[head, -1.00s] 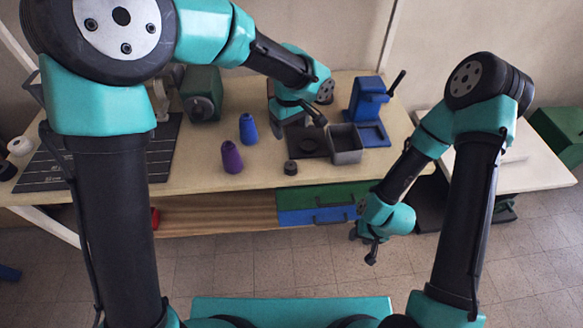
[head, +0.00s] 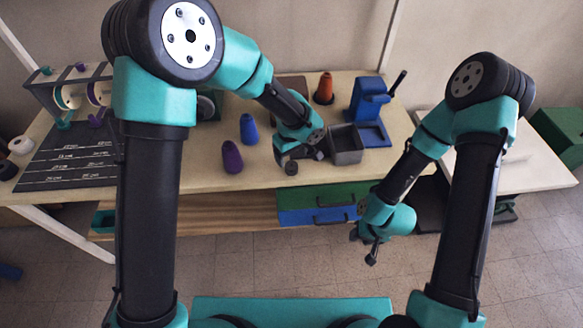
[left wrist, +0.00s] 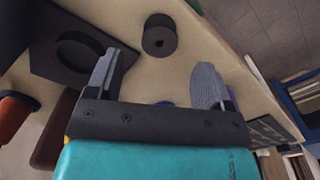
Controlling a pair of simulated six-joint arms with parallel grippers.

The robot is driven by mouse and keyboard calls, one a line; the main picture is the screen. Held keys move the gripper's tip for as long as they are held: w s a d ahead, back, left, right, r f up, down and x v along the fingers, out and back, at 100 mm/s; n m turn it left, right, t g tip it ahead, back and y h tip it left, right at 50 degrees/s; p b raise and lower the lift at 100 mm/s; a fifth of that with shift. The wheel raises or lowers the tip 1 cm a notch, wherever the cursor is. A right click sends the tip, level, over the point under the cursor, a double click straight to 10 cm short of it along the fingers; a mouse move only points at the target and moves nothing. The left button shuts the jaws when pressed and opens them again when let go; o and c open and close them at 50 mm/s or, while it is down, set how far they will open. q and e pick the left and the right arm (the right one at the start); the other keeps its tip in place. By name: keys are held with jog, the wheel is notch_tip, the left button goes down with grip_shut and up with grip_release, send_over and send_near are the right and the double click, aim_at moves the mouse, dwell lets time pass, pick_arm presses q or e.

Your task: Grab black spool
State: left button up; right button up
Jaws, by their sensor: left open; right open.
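The black spool (head: 290,167) is a short dark cylinder with a hole in its top. It stands upright on the wooden table near the front edge. It also shows in the left wrist view (left wrist: 159,41), beyond the gap between the fingertips. My left gripper (head: 303,157) is open and empty, just behind and beside the spool in the head view. In the left wrist view my left gripper (left wrist: 160,72) has its fingers spread wide. My right gripper (head: 369,247) is open and empty, in front of the table and below its top.
Purple (head: 232,157) and blue (head: 248,128) cones stand left of the spool. A grey open box (head: 346,156) and a blue stand (head: 370,120) are to the right. An orange cone (head: 324,88) stands at the back. Green and blue drawers (head: 318,194) are below the front edge.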

aim_at(292, 165)
pick_arm(q)
jog(key=shift+s+d+f, duration=0.1)
jog(key=shift+f, duration=2.5)
jog(key=c, duration=1)
jog(key=shift+r, duration=0.1)
